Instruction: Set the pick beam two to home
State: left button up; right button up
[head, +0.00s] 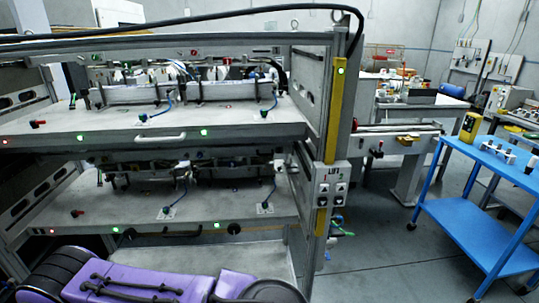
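The label magazine is a grey frame with an upper shelf (170,124) and a lower shelf (150,205). Two silver beams lie end to end on the upper shelf, a left beam (130,95) and a right beam (225,91), with blue cables and dark fittings. Dark mechanisms (130,176) sit at the back of the lower shelf, in shadow. I cannot read which part is pick beam two. A control panel marked LIFT (332,187) with several switches is on the right post. Neither gripper is in view.
The upper shelf front has a white handle (160,138) and green lights (204,132). A yellow strip (334,110) runs up the right post. A blue cart (480,205) with small items stands at the right. Grey floor (385,265) is clear between the frame and cart.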

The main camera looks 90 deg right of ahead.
aim_at(159, 152)
jog(key=z, duration=0.75)
jog(key=i, duration=0.75)
jog(key=z, duration=0.9)
